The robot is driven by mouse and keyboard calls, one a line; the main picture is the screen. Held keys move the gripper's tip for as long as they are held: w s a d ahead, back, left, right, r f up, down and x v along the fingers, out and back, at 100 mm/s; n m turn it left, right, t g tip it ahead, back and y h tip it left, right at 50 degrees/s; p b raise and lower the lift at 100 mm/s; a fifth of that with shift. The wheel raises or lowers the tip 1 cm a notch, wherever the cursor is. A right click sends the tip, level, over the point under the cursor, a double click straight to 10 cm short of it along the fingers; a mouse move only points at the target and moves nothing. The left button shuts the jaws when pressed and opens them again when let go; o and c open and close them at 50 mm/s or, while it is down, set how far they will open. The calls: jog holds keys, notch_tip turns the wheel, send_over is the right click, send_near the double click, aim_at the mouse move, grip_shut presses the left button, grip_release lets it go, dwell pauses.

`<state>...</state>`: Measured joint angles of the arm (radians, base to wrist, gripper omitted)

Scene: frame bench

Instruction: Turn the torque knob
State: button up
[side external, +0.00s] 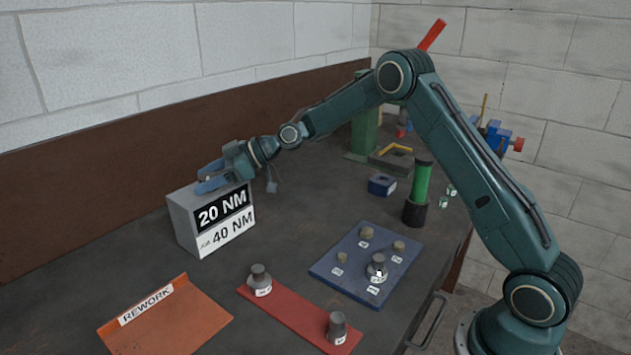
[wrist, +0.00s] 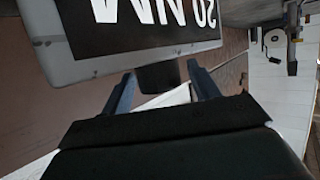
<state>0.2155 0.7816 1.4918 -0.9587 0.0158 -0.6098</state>
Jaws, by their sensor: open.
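A grey box (side external: 184,224) stands near the back wall, with "20 NM" in white on black above "40 NM" in black on white. In the wrist view the box (wrist: 60,60) fills the top, its lettering upside down. A dark block (wrist: 158,75), which looks like the torque knob, sticks out from the box's edge. My gripper (side external: 203,178) is open at the top of the box. In the wrist view its fingers (wrist: 160,70) stand on either side of the dark block, with a gap visible on each side. The knob is hidden behind my gripper in the side view.
An orange "REWORK" tray (side external: 190,318) lies at the front left. A red strip (side external: 296,318) holds two grey parts. A blue board (side external: 335,278) holds several small parts. A green cylinder (side external: 421,182) and a blue block (side external: 382,185) stand further back.

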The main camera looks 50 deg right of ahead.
jog(key=c, duration=1)
jog(key=shift+m+t, duration=0.4)
jog(key=shift+a+m+t+h, duration=0.1)
jog(key=shift+m+t+h, duration=0.7)
jog(key=shift+m+h, duration=0.3)
jog(key=shift+m+t+h, duration=0.6)
jog(key=shift+m+h, duration=0.65)
jog(key=shift+h, duration=0.15)
jog(key=shift+m+t+h, duration=0.6)
jog(key=shift+m+h, duration=0.65)
jog(key=shift+h, duration=0.15)
jog(key=shift+m+h, duration=1.9)
jog(key=shift+h, duration=0.4)
jog(key=shift+m+g+h, duration=0.8)
jog(key=shift+m+h, duration=1.2)
jog(key=shift+h, duration=0.2)
